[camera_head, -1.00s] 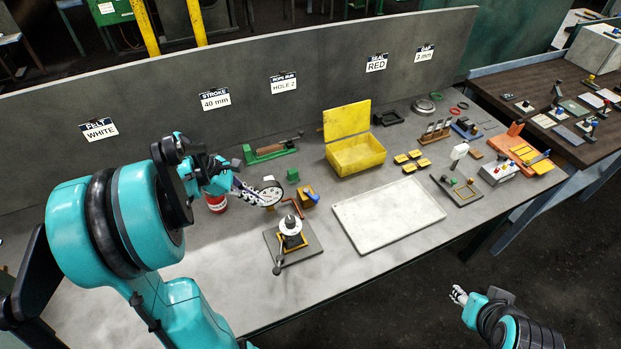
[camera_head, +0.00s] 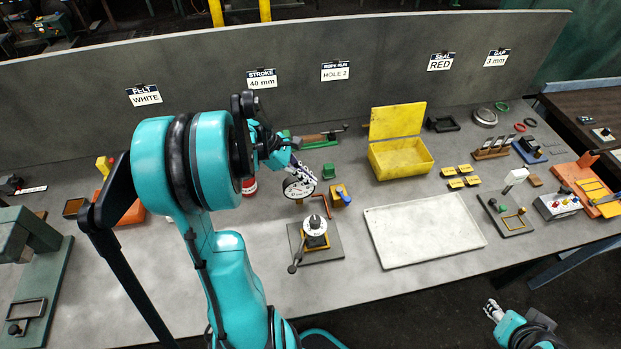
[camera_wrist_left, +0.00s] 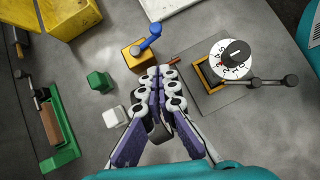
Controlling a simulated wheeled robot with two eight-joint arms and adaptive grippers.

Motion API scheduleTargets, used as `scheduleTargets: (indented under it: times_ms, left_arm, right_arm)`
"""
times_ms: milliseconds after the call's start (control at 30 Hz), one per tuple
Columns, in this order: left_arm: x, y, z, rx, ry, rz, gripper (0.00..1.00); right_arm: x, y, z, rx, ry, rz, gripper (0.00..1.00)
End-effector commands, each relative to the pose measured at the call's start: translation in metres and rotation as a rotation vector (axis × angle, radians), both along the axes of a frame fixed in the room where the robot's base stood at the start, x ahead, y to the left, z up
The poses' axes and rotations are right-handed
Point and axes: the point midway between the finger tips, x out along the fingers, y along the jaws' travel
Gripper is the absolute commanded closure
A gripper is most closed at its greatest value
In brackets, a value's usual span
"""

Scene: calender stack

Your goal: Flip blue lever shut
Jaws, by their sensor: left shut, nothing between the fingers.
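The blue lever (camera_head: 343,194) sits on a small orange-yellow block (camera_head: 335,199) on the bench. In the left wrist view the blue lever (camera_wrist_left: 149,40) slants across the orange block (camera_wrist_left: 134,60), with its round knob toward the upper right. My left gripper (camera_head: 306,174) is shut and empty, up and to the left of the lever in the head view. In the left wrist view its fingertips (camera_wrist_left: 165,76) lie just below the block; I cannot tell whether they touch it. My right gripper (camera_head: 491,308) is off the bench's front edge, too small to read.
A white round dial (camera_head: 298,188) is beside my left fingers. A pale tray (camera_head: 425,232) lies to the right.

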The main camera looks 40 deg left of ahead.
Motion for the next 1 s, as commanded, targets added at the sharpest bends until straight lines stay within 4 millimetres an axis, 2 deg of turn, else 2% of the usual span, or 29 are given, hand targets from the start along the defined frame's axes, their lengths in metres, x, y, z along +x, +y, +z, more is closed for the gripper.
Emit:
scheduleTargets:
  times_ms: [33, 300, 433, 600, 1000]
  left_arm:
    - [0.004, -0.007, -0.012, 0.0, -0.001, -0.004, 1.0]
    - [0.023, -0.037, -0.057, 0.001, -0.001, -0.003, 1.0]
    - [0.034, -0.054, -0.06, 0.0, -0.001, -0.004, 1.0]
    - [0.042, -0.066, -0.062, 0.001, -0.001, -0.002, 1.0]
    - [0.043, -0.068, -0.062, 0.0, -0.001, 0.001, 1.0]
  right_arm:
    - [0.0, 0.0, -0.006, 0.0, 0.0, 0.0, 0.6]
    - [0.0, 0.0, -0.024, 0.0, 0.0, 0.0, 0.6]
    - [0.0, 0.0, -0.027, 0.0, 0.0, 0.0, 0.6]
    - [0.0, 0.0, -0.03, 0.0, 0.0, 0.0, 0.6]
    - [0.0, 0.0, -0.03, 0.0, 0.0, 0.0, 0.6]
